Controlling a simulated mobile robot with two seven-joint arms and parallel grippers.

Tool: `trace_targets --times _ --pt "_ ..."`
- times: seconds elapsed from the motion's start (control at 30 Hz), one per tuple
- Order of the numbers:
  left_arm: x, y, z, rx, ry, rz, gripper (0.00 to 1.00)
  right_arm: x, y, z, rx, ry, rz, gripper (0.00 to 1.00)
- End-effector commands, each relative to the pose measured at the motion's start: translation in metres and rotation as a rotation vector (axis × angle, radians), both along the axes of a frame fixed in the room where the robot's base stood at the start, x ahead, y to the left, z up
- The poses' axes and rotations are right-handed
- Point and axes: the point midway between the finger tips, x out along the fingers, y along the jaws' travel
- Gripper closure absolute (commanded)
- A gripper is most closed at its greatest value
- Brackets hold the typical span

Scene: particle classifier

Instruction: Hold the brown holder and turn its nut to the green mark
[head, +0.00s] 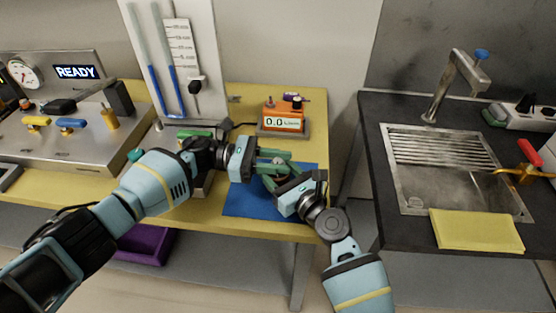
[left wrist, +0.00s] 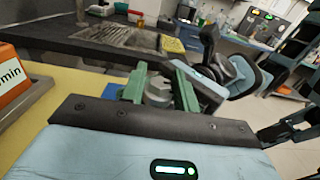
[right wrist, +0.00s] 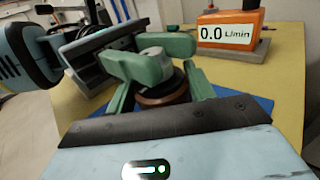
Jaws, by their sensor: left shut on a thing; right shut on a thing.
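The brown holder (right wrist: 163,92) shows in the right wrist view above the blue mat (head: 240,205). Its round rim sits between the green fingers of my right gripper (right wrist: 163,88), which is shut on it. A grey metal nut (right wrist: 152,53) is on top of the holder; it also shows in the left wrist view (left wrist: 158,92). My left gripper (left wrist: 160,88) is shut on the nut, one green finger on each side. In the head view my left gripper (head: 276,163) and right gripper (head: 283,178) meet over the mat. I cannot make out the green mark.
An orange flow meter (head: 283,117) reading 0.0 stands behind the mat. A panel with blue-filled tubes (head: 175,80) stands at the back left, beside a metal console (head: 80,135). A dark counter with a sink (head: 450,170) and yellow cloth (head: 478,231) is at right.

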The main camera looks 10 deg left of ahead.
Motion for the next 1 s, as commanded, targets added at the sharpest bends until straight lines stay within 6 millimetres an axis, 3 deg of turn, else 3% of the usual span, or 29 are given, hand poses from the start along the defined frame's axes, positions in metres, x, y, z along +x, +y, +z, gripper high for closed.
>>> trace_targets --times 0.37,0.93,0.97,1.0 --pt "0.002 0.0013 0.0014 0.0 -0.001 -0.101 0.93 -0.0009 0.0015 0.0011 -0.001 -0.002 0.004 0.93" --pt "0.0012 0.0016 0.0021 -0.001 -0.001 -0.12 0.93 -0.0008 0.001 0.0005 -0.002 -0.002 0.003 0.93" --pt "0.0012 0.0016 0.0021 -0.001 -0.001 -0.12 0.66 -0.0008 0.001 0.0004 -0.002 -0.002 0.003 0.93" --pt "0.0011 0.0016 0.0021 -0.001 -0.001 -0.121 0.61 -0.0008 0.001 0.0004 -0.001 -0.001 0.003 0.93"
